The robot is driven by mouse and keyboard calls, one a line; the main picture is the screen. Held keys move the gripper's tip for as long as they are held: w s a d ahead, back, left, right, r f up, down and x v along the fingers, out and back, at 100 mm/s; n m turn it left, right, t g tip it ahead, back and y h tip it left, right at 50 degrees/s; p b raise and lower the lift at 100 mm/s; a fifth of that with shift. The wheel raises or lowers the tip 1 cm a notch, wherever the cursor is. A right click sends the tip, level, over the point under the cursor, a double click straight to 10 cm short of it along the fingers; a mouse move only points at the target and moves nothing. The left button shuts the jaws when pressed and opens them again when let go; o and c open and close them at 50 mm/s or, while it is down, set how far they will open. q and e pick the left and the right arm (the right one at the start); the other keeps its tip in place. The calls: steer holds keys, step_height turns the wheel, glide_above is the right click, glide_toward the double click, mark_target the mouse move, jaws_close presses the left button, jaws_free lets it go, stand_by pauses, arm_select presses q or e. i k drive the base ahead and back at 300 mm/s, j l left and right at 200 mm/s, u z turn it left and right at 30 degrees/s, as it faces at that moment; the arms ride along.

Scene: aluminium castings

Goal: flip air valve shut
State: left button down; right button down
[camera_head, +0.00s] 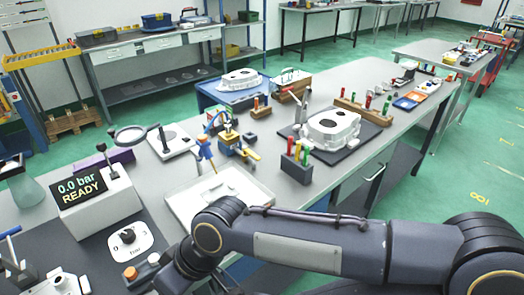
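A blue-topped T-shaped handle (10,233) stands at the lower left edge, above a pale metal fitting; it looks like the air valve's lever, but I cannot tell for sure. A white dial plate (130,241) with a black knob lies to the right of the handle. My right arm crosses the bottom of the view from the right, its wrist just right of an orange button (130,272). The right gripper's fingers are not visible. My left gripper is not in view.
A white tray (178,205) lies behind my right wrist. A magnifier (129,134) and a blue-orange tool (205,150) stand farther back. A casting (332,128) rests on a dark mat at centre right, with a block of coloured-handled tools (297,162) before it.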

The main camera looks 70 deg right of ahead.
mark_target(245, 147)
steer(key=l+z, duration=0.15)
steer(key=z, duration=0.3)
steer(key=l+z, duration=0.15)
steer(key=z, duration=0.35)
steer(key=l+z, duration=0.15)
steer(key=z, duration=0.3)
steer(key=i+l+z, duration=0.1)
steer(key=z, duration=0.4)
steer(key=i+l, duration=0.25)
steer(key=l+u, duration=0.15)
steer(key=u, duration=0.3)
steer(key=i+l+u, duration=0.1)
steer(key=l+u, duration=0.15)
steer(key=u, duration=0.25)
steer(key=l+u, duration=0.2)
steer(key=u, duration=0.25)
